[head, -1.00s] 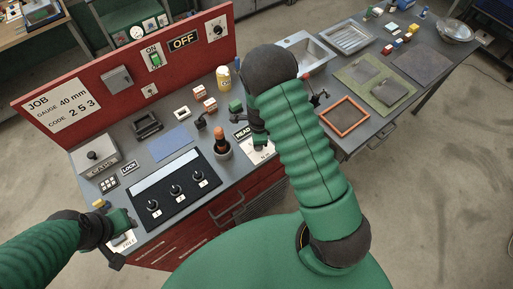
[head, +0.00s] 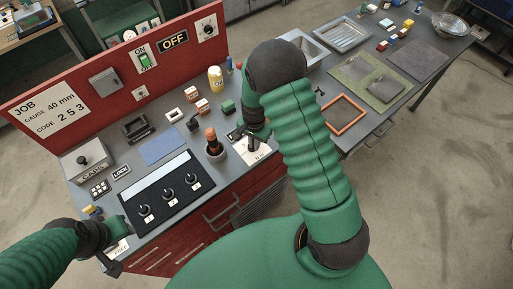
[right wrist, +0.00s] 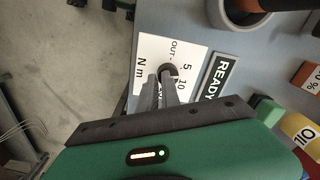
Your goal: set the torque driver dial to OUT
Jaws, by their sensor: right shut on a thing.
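The torque dial is a dark round knob (right wrist: 170,70) on a white card (right wrist: 148,50) marked OUT, 5, 10 and N m, seen in the right wrist view. My right gripper (right wrist: 166,78) has its two grey fingers shut on the knob, over the card. The fingers hide most of the knob, and I cannot tell which mark it points to. In the head view the card (head: 259,151) shows partly beside my right gripper (head: 243,135). My left gripper (head: 112,232) is at the bench's front left; its jaws cannot be made out.
A grey cup (head: 215,153) with an orange-handled tool (head: 211,137) stands left of the dial card. A READY plate (right wrist: 216,82) lies beside the card. A panel with several black knobs (head: 168,192) is further left. A green block (head: 228,106) sits behind.

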